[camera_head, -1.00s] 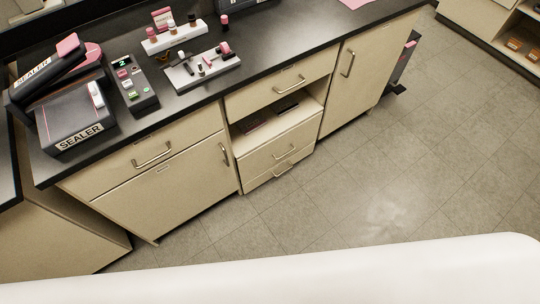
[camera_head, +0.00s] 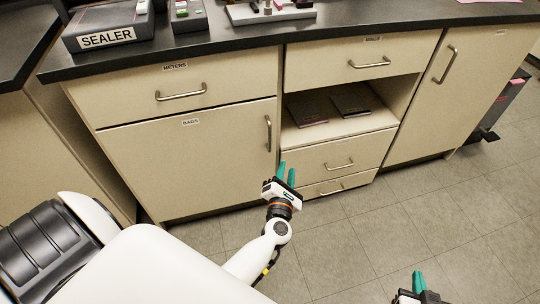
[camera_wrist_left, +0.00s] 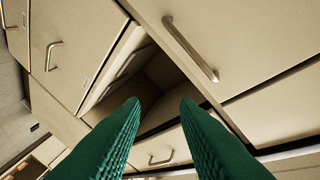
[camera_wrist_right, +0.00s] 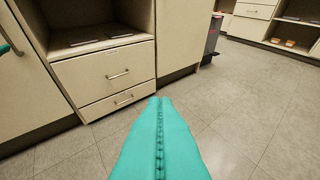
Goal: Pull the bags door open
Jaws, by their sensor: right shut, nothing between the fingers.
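The bags door (camera_head: 190,165) is closed, a beige cabinet front labelled BAGS under the meters drawer. Its upright metal handle (camera_head: 268,133) is near the door's right edge. My left gripper (camera_head: 287,173) is open and empty, pointing at the cabinet just below and right of that handle, apart from it in the picture. In the left wrist view its teal fingers (camera_wrist_left: 160,112) are spread, and the handle (camera_wrist_left: 190,48) appears above them, not between them. My right gripper (camera_head: 419,282) is low at the bottom right; its fingers (camera_wrist_right: 160,102) are together and empty.
Right of the door are an open shelf (camera_head: 345,135) with dark flat items and drawers (camera_head: 345,155) with handles. The meters drawer (camera_head: 175,92) is above. The dark countertop (camera_head: 330,40) carries a sealer (camera_head: 108,25). Tiled floor (camera_head: 345,240) in front is clear.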

